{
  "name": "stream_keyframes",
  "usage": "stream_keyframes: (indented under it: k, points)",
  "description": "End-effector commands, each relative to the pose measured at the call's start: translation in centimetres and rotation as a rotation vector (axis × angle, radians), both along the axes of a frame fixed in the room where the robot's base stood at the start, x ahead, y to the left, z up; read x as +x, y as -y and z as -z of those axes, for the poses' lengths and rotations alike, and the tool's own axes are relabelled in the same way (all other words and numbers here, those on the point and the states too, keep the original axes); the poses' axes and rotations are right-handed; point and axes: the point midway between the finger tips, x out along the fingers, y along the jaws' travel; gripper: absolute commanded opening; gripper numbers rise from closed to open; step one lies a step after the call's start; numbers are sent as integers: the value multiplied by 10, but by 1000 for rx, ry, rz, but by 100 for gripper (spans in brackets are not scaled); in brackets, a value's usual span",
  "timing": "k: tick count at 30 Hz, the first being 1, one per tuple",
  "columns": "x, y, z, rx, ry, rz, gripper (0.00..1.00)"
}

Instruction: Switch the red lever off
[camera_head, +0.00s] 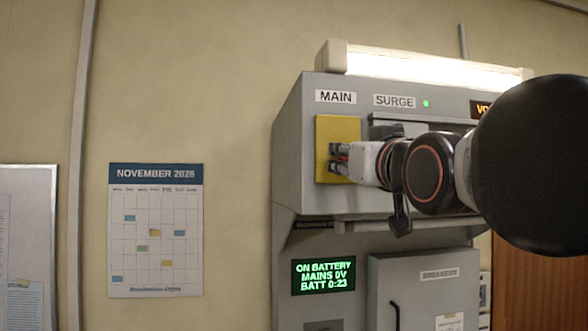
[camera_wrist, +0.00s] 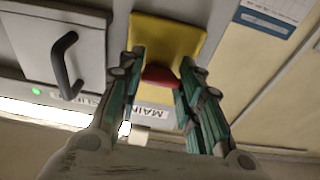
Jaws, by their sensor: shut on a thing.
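The red lever (camera_wrist: 160,78) stands on a yellow plate (camera_wrist: 180,35) under the MAIN label, and shows in the wrist view between my fingers. My gripper (camera_wrist: 158,84) is shut on it, one finger at each side. In the head view the yellow plate (camera_head: 323,130) is on the upper left of the grey console, with my gripper (camera_head: 338,160) pressed up to it from the right. There the lever is hidden by the fingers, and I cannot tell its exact position.
A grey cover with a black handle (camera_wrist: 66,65) is beside the plate. Below, a green-text screen (camera_head: 323,276) reads "ON BATTERY, MAINS 0V, BATT 0:23". A cabinet door (camera_head: 430,290) is lower right. A lamp (camera_head: 420,66) tops the console, and a calendar (camera_head: 155,230) hangs left.

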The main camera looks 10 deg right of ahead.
Motion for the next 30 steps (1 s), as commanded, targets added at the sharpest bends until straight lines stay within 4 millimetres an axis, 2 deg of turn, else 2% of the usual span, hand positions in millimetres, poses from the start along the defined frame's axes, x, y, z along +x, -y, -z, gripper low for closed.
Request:
stream_keyframes:
  k: [1, 9, 24, 25, 27, 30]
  points:
    - [1, 0, 6, 0, 22, 0, 9]
    - [3, 0, 8, 0, 108, 0, 9]
    - [4, 0, 8, 0, 126, 0, 9]
    - [4, 0, 8, 0, 126, 0, 35]
    - [4, 0, 8, 0, 126, 0, 51]
    - [4, 0, 8, 0, 126, 0, 53]
